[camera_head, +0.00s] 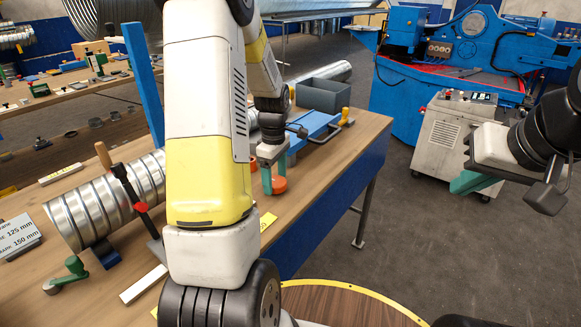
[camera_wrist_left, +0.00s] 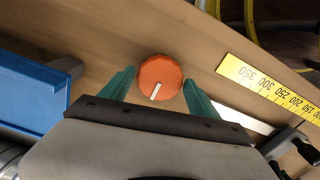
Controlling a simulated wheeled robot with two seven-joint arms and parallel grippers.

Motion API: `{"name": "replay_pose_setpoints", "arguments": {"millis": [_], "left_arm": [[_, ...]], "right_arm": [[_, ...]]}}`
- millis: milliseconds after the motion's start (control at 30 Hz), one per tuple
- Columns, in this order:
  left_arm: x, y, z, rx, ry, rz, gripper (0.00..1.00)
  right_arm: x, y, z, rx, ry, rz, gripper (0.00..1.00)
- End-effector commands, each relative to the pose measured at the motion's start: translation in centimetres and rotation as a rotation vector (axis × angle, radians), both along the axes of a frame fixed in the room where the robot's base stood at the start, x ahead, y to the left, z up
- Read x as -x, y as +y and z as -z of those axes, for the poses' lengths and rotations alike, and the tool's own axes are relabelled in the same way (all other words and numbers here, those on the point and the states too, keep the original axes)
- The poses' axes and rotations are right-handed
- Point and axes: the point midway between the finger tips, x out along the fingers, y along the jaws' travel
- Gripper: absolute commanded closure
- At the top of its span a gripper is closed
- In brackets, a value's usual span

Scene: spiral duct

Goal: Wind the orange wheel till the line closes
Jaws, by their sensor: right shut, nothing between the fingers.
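The orange wheel (camera_head: 279,186) is on the workbench near its right edge, partly hidden by my left gripper in the head view. In the left wrist view the wheel (camera_wrist_left: 160,72) is round with a ridged rim, and a short white mark points down towards the gripper body. My left gripper (camera_head: 267,182) points down at the wheel. Its green fingers (camera_wrist_left: 158,80) stand on either side of the wheel, with small gaps visible. My right gripper (camera_head: 468,184) is shut and empty, held over the floor right of the bench. I cannot make out the line.
A green-knobbed crank (camera_head: 68,276) is in front. A blue block (camera_head: 312,126), a grey bin (camera_head: 322,95) and a yellow-handled tool (camera_head: 345,117) are behind. A yellow ruler (camera_wrist_left: 270,90) lies near the wheel.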

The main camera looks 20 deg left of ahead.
Motion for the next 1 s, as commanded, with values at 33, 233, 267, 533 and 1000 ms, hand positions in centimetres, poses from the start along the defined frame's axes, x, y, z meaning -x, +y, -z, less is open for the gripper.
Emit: {"name": "replay_pose_setpoints", "arguments": {"millis": [33,233,267,533,1000], "left_arm": [[-0.01,0.01,-0.02,0.0,0.0,0.0,0.41],[-0.01,0.01,-0.03,0.0,0.0,0.0,0.8],[-0.01,0.01,-0.03,0.0,0.0,0.0,0.8],[-0.02,0.02,-0.06,0.0,-0.001,0.039,0.8],[-0.06,0.04,-0.09,-0.001,-0.001,0.383,0.8]], "right_arm": [[0.0,0.0,0.0,0.0,0.0,0.0,1.0],[0.0,0.0,0.0,0.0,0.0,0.0,1.0],[0.0,0.0,0.0,0.0,0.0,0.0,1.0],[0.0,0.0,0.0,0.0,0.0,0.0,1.0],[0.0,0.0,0.0,0.0,0.0,0.0,1.0]]}}
